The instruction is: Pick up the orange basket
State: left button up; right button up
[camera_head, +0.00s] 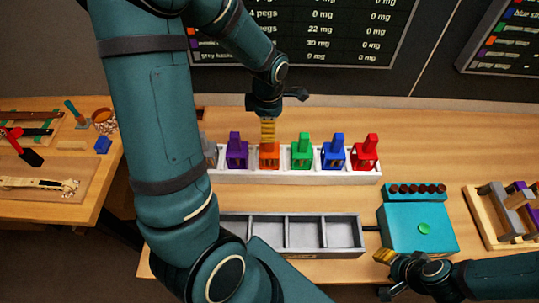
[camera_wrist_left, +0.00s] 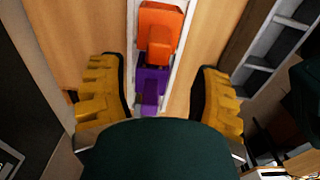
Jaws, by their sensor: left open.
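The orange basket (camera_head: 269,161) stands upright in a white rack (camera_head: 310,179), between the purple basket (camera_head: 237,155) and the green basket (camera_head: 302,157). My left gripper (camera_head: 268,130) points down directly over the orange basket in the head view and hides its upper part. In the left wrist view, the left gripper (camera_wrist_left: 160,72) is open with nothing between its yellow fingers. There the orange basket (camera_wrist_left: 160,28) shows at the top, with the purple basket (camera_wrist_left: 150,85) nearer the fingers. My right gripper (camera_head: 384,257) is low at the right; its finger spacing is unclear.
A blue basket (camera_head: 334,156) and a red basket (camera_head: 365,155) stand farther right in the rack. A grey compartment tray (camera_head: 305,253) lies in front. A teal box (camera_head: 418,228) with a green button stands at the right. A wooden rack (camera_head: 487,218) is beyond it.

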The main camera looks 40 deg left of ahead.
aim_at(269, 149)
pick_arm(q)
jog(key=f, duration=0.6)
jog(key=shift+w+f, duration=0.2)
grip_shut()
